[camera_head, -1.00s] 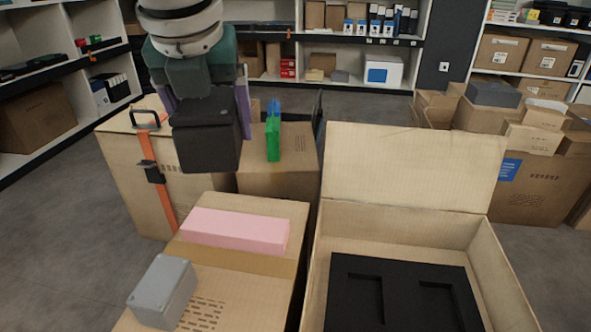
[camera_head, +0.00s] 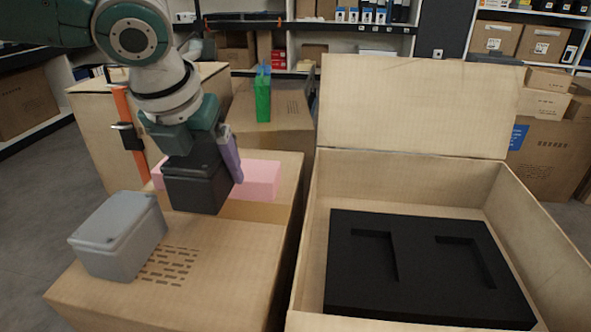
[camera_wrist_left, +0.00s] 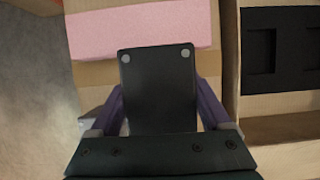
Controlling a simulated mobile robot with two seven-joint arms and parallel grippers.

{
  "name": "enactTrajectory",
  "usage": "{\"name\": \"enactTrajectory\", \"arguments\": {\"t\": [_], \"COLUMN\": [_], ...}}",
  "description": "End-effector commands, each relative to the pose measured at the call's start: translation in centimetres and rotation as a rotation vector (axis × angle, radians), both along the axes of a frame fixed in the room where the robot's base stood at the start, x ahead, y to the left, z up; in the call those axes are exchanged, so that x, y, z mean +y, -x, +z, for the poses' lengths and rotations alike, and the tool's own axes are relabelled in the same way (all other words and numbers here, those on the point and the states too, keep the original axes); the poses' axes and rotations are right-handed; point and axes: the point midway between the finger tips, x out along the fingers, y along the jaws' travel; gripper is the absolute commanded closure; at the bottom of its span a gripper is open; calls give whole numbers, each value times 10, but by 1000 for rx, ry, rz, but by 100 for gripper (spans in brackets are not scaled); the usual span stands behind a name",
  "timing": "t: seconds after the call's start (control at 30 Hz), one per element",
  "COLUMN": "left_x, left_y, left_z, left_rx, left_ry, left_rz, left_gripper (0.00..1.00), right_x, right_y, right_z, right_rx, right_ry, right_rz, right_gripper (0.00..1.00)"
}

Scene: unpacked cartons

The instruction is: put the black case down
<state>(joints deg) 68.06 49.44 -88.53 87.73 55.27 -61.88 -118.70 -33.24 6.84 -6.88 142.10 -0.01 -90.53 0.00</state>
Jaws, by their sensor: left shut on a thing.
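The black case (camera_head: 197,187) is a small dark box held upright in my left gripper (camera_head: 200,160). My left gripper is shut on it, with purple fingers on both sides of the case in the left wrist view (camera_wrist_left: 160,100). In the head view the case hangs over the closed carton at front left, in front of a pink block (camera_head: 262,178). I cannot tell whether its bottom touches the carton top (camera_head: 225,250). My right gripper is not in view.
A grey box (camera_head: 118,235) stands on the same carton, left of the case. An open carton (camera_head: 308,235) at right holds a black foam insert (camera_head: 420,285) with two recesses. A green item (camera_head: 262,98) stands on a carton behind. Bare carton top lies in front.

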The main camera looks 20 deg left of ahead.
Motion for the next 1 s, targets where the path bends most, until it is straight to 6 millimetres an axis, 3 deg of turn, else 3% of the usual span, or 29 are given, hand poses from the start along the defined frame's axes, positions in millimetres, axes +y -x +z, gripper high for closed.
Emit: {"name": "enactTrajectory", "arguments": {"t": [0.03, 0.23, 0.43, 0.83, 0.87, 1.0], "left_x": [0, 0, 0, 0, 0, 0], "left_y": [0, 0, 0, 0, 0, 0], "left_z": [-10, -23, -56, -58, -58, -58], "left_rx": [-1, -2, -2, -2, -1, -1], "left_ry": [0, -1, -1, -1, -1, -1], "left_rz": [1, 1, 0, 0, 0, 0], "left_gripper": [81, 81, 81, 81, 16, 0], "right_x": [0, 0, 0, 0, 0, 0], "right_y": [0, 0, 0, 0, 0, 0], "right_z": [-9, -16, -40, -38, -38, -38], "right_rx": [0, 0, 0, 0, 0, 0], "right_ry": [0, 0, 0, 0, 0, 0], "right_rz": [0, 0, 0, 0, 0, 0], "right_gripper": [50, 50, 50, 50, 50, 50]}}
